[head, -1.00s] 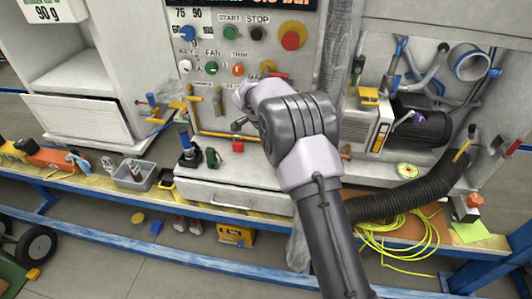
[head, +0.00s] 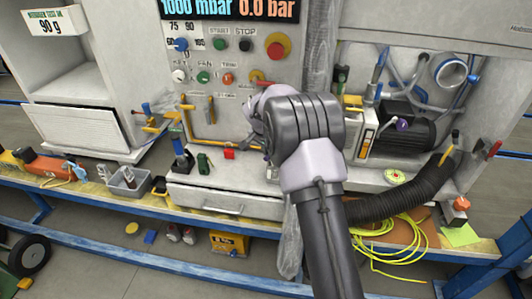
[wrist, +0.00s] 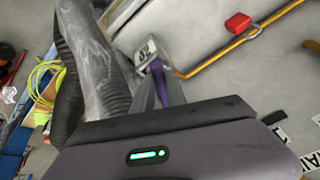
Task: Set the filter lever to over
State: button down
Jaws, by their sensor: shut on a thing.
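In the wrist view, a purple lever (wrist: 156,72) sits between the tips of my gripper (wrist: 160,88), which is shut on it. I take this for the filter lever. A small white label plate with dark letters (wrist: 148,48) is right beside its far end; the lettering is too small and tilted to read fully. In the head view, my dark wrist and arm cover the lever and most of my gripper, low on the panel's right side. I cannot tell from here which setting the lever points to.
A yellow pipe (wrist: 205,62) and a red block (wrist: 238,24) lie close by in the wrist view. A clear plastic sheet (wrist: 92,60) and a black hose (wrist: 66,95) run alongside. The panel's buttons (head: 245,44) and display (head: 232,8) are above my wrist.

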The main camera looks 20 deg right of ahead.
jog(key=c, duration=1.3)
grip_release()
jog(key=shift+d, duration=0.1)
jog(key=shift+c, duration=0.2)
jog(key=p+v, duration=0.5)
jog(key=v, duration=1.2)
jog(key=shift+r, duration=0.2)
